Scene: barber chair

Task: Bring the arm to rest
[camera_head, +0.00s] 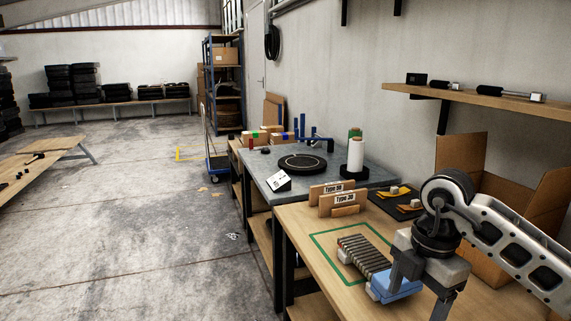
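My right arm comes in from the right edge, over the near wooden table (309,236). Its gripper (421,293) points down near the table's front, with its two fingers spread apart. A blue block (394,287) shows beside and partly behind the fingers; whether they touch it I cannot tell. The block sits at the near end of a row of dark ribbed parts (362,253) inside a green outlined square (318,240). My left gripper is not in view.
Signs reading "Type 3B" (325,191) and "Type 3A" (344,198) stand behind the square. Black trays (381,203) and an open cardboard box (462,154) are close to the arm. A shelf (450,96) is above. Open floor (140,235) lies left.

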